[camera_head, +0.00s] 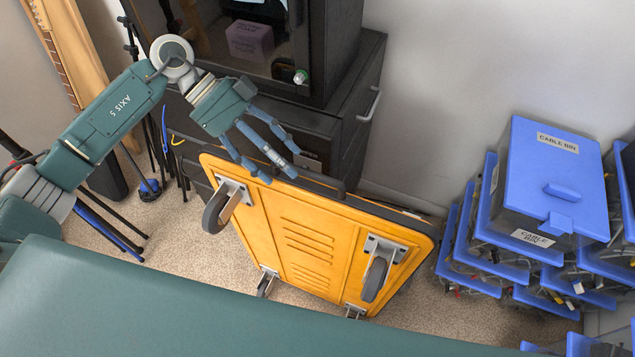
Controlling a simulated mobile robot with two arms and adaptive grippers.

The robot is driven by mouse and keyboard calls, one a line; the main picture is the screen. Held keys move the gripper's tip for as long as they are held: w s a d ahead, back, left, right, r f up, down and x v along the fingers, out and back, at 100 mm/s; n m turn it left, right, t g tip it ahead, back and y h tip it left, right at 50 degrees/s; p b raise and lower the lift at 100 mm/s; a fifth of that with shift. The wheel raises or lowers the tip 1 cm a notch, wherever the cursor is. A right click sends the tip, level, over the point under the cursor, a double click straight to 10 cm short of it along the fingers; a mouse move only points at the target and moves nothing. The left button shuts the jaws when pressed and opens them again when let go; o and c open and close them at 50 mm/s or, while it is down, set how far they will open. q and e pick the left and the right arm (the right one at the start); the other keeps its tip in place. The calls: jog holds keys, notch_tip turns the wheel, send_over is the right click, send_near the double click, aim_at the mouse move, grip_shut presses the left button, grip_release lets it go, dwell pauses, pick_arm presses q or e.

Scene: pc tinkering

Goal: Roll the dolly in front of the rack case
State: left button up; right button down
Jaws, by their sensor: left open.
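The dolly (305,235) is a yellow board with dark edging and grey caster wheels. It stands tilted on edge by the black cabinet, its underside and wheels facing me. I cannot tell whether it touches the cabinet. The rack case (345,60) appears to be the black case with a glass front, standing on a black drawer unit. My left gripper (279,164) is open at the dolly's upper edge, its blue fingers overlapping that edge in the picture. Contact is unclear. My right gripper is not in view.
Blue-lidded cable bins (556,190) are stacked on the right. A guitar (75,45) and black stands (163,140) are at the left. The drawer unit (365,95) is behind the dolly. Bare carpet (185,235) shows left of the dolly.

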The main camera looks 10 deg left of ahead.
aim_at(303, 186)
pick_arm(q)
jog(key=x, duration=0.3)
jog(key=p+x, duration=0.1)
jog(key=shift+s+f, duration=0.25)
jog(key=shift+s, duration=0.15)
jog(key=x, duration=0.3)
jog(key=shift+w+d+f, duration=0.1)
jog(key=shift+w+d, duration=0.05)
jog(key=shift+d, duration=0.2)
jog(key=shift+d+f+p, duration=0.1)
jog(key=shift+f+p, duration=0.15)
jog(key=shift+p, duration=0.05)
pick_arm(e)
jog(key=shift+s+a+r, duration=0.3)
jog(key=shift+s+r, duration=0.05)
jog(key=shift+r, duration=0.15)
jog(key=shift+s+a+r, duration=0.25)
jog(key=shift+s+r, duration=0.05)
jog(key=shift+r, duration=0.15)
